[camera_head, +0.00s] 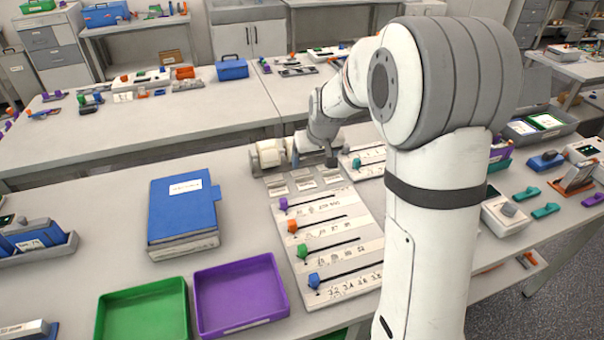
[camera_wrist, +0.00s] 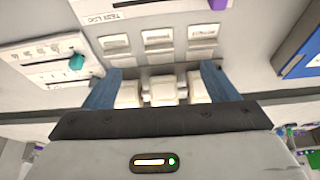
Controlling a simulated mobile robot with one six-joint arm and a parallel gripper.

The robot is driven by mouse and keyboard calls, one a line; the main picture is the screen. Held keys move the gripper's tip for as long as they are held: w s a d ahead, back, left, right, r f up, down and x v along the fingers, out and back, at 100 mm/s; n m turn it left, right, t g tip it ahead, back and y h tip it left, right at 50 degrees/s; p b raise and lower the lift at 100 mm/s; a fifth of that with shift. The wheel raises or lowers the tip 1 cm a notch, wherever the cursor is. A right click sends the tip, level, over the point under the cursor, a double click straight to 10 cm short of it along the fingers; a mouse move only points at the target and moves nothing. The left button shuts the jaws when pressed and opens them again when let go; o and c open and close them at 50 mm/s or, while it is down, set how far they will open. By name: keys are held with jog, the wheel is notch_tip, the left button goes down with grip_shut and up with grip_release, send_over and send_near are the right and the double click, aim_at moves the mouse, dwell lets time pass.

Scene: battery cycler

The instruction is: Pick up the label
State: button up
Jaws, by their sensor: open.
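Three small pale label cards sit in a row in raised holders at the top end of a white slotted board (camera_head: 350,222). In the head view they are the left card (camera_head: 277,190), the middle card (camera_head: 303,184) and the right card (camera_head: 329,177). The wrist view also shows the middle card (camera_wrist: 158,37) just beyond my gripper (camera_wrist: 161,72). My gripper's blue-grey fingers are spread apart, with no card between them. In the head view my gripper (camera_head: 312,158) is beside the cards' far edge. I cannot tell its height above the table.
Purple, orange and blue sliders (camera_head: 292,225) stand on the board. A blue binder (camera_head: 184,207) lies to the left, with a green tray (camera_head: 143,312) and a purple tray (camera_head: 240,295) in front. Another panel with a teal knob (camera_wrist: 76,62) is close beside my gripper.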

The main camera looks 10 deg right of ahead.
send_near(305, 177)
jog(key=shift+w+a+f, duration=0.15)
jog(key=shift+a+f, duration=0.05)
jog(key=shift+f, duration=0.2)
jog(key=shift+p+x, duration=0.75)
jog(key=shift+x, duration=3)
jog(key=shift+d, duration=0.1)
jog(key=shift+c, duration=0.3)
jog(key=c, duration=1)
